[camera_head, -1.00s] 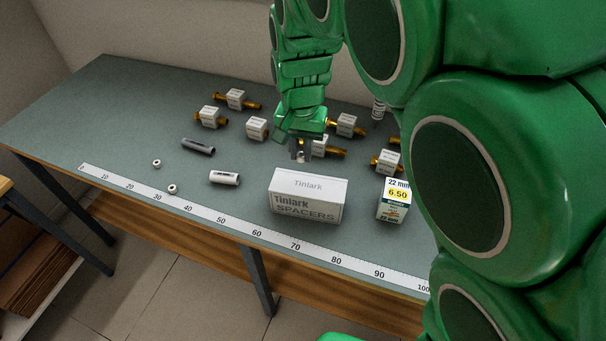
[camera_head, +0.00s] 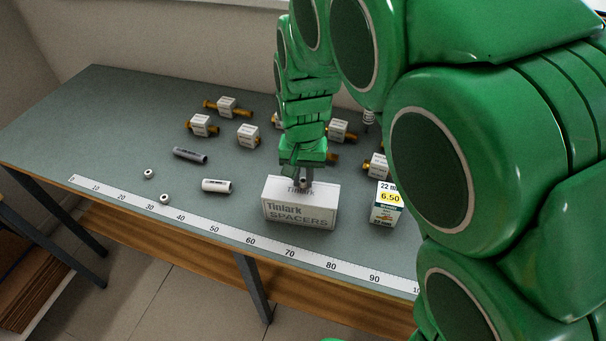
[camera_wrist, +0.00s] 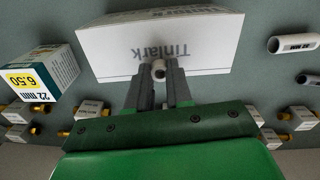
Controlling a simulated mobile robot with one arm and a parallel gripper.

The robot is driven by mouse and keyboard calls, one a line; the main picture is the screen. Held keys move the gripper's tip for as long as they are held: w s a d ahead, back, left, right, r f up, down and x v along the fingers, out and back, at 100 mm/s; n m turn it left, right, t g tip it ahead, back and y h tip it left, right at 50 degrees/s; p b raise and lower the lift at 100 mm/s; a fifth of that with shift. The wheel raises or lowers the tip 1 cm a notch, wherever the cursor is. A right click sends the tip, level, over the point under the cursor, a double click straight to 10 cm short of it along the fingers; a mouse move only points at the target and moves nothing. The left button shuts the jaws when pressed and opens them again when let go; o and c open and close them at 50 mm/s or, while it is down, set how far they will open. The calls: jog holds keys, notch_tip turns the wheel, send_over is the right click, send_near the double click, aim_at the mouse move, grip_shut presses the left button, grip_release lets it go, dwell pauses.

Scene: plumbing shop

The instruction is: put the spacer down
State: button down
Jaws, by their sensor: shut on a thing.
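The same box (camera_wrist: 200,30) fills the top middle of the wrist view.
A price-marked 22 mm box (camera_head: 387,204) stands right of the spacer box. A white tube (camera_head: 216,186) and a grey tube (camera_head: 190,154) lie to the left. Several white blocks with brass fittings (camera_head: 226,106) stand behind. A ruler strip (camera_head: 214,229) runs along the front edge. The left bench top is clear.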

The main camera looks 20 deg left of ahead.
aim_at(303, 180)
jog(key=shift+f, duration=0.1)
jog(key=c, duration=1)
grip_release()
jog(key=shift+c, duration=0.2)
notch_tip(303, 180, up, 12)
jog(key=shift+o, duration=0.8)
